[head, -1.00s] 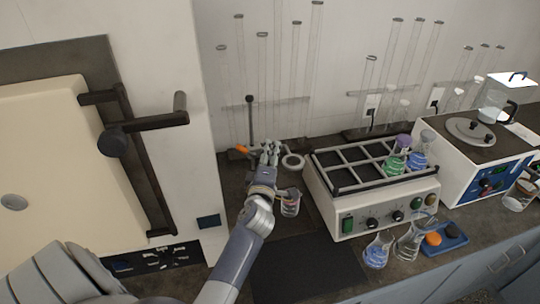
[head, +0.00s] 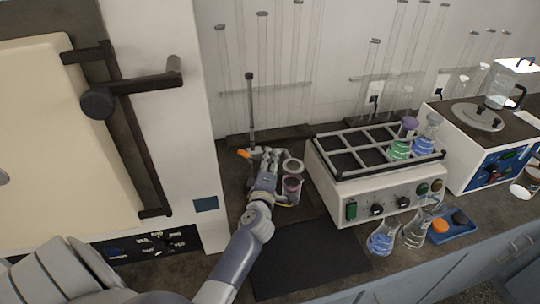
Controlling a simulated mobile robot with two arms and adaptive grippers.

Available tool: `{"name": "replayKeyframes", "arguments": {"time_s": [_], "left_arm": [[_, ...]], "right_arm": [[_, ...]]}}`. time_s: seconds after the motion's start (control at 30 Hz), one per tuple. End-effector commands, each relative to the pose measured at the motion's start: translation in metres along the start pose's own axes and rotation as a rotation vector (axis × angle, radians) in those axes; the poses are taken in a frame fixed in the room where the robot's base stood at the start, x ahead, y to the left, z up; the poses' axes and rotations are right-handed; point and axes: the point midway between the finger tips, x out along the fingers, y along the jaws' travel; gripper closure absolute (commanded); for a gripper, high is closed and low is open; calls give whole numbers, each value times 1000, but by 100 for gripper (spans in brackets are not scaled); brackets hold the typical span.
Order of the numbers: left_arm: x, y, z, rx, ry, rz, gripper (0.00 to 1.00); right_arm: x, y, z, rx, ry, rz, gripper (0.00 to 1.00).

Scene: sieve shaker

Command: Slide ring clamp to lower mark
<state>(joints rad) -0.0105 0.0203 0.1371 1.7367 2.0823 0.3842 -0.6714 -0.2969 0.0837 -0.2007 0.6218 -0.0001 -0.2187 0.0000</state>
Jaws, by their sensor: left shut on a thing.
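The ring clamp shows as a pale ring (head: 293,166) with an orange knob (head: 243,153) on its left end. It is on a thin dark upright rod (head: 250,105) at the back of the bench. My left gripper (head: 266,156) is shut on the clamp between knob and ring and hides its middle and the lower rod. A small beaker with reddish contents (head: 292,186) stands below the ring, close to my wrist. I cannot make out any marks on the rod. My right gripper is not in view.
A white shaker with a dark rack (head: 345,212) stands to the right, holding green and blue flasks. Two more flasks and a blue tray (head: 455,229) are in front of it. A cream-doored cabinet (head: 70,150) is on the left. A dark mat (head: 305,262) lies bare in front.

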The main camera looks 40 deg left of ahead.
Motion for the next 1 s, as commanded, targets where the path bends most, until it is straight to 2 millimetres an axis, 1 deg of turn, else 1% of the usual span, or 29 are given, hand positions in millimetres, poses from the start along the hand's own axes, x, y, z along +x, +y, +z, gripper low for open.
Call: {"name": "replayKeyframes", "arguments": {"time_s": [0.03,0.1,0.43,0.47,0.5,0.77,0.87,0.97,1.0], "left_arm": [[0,-8,2,6,-2,2,100],[0,-10,2,5,-2,3,100],[0,-9,2,6,-2,5,100],[0,-9,2,6,-2,5,68],[0,-9,2,5,-2,5,59],[0,-9,2,2,-1,4,59],[-1,-10,2,2,-1,3,59],[-7,-10,2,2,-1,2,59],[-12,-11,2,2,-1,1,59]], "right_arm": [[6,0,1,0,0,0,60],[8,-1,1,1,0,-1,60],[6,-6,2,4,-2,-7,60],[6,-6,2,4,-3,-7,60],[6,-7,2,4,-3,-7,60],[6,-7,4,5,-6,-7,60],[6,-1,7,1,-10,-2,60],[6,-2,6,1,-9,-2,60],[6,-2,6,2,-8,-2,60]]}}
